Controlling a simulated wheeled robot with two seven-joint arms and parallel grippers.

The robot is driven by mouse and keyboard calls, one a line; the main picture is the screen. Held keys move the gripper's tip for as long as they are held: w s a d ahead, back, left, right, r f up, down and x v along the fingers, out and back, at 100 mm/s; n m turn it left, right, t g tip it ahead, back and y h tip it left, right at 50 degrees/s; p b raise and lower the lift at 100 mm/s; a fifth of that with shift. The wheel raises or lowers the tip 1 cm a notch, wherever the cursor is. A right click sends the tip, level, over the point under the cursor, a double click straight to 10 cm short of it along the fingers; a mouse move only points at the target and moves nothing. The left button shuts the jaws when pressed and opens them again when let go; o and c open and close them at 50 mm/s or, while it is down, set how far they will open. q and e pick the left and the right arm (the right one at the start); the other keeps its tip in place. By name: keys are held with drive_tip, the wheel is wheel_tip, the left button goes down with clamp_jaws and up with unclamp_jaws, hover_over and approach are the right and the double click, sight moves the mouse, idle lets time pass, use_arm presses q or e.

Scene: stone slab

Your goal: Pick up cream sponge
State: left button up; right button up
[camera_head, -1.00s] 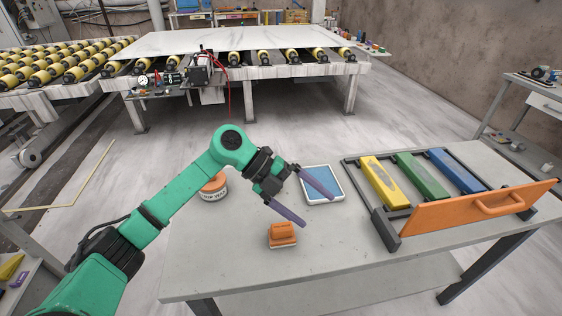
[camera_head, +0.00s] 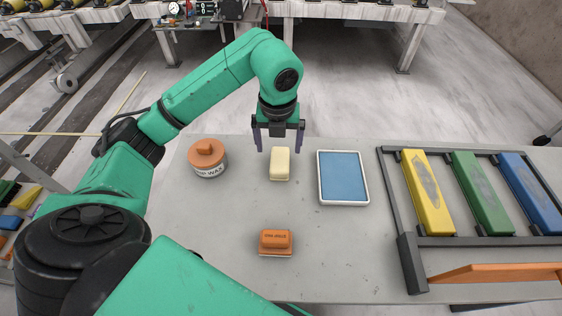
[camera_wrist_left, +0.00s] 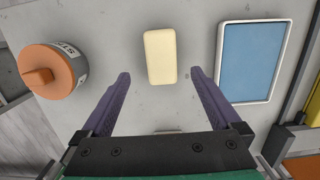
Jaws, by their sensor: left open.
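The cream sponge (camera_head: 280,163) lies on the grey table between the wax tub and the blue tray. My left gripper (camera_head: 279,146) is open and empty above the table at the sponge's far end, pointing down. In the left wrist view the sponge (camera_wrist_left: 160,56) shows ahead of the gap between the two purple fingers (camera_wrist_left: 159,78), with neither finger touching it. My right gripper is not in view.
A wax tub with an orange lid (camera_head: 207,159) stands left of the sponge. A white-rimmed blue tray (camera_head: 343,178) lies right. An orange block (camera_head: 275,242) sits nearer on the table (camera_head: 340,260). A rack (camera_head: 405,250) holds yellow, green and blue bars.

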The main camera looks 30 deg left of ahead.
sight(280, 159)
use_arm(q)
drive_tip(key=f, duration=0.2)
drive_tip(key=f+p, duration=0.1)
drive_tip(key=f, duration=0.1)
drive_tip(key=w+f+p, duration=0.1)
drive_tip(key=f, duration=0.1)
drive_tip(key=shift+a+f, duration=0.15)
drive_tip(key=shift+f, duration=0.15)
drive_tip(key=shift+w+f, duration=0.1)
drive_tip(key=shift+f, duration=0.4)
drive_tip(key=c, duration=1.4)
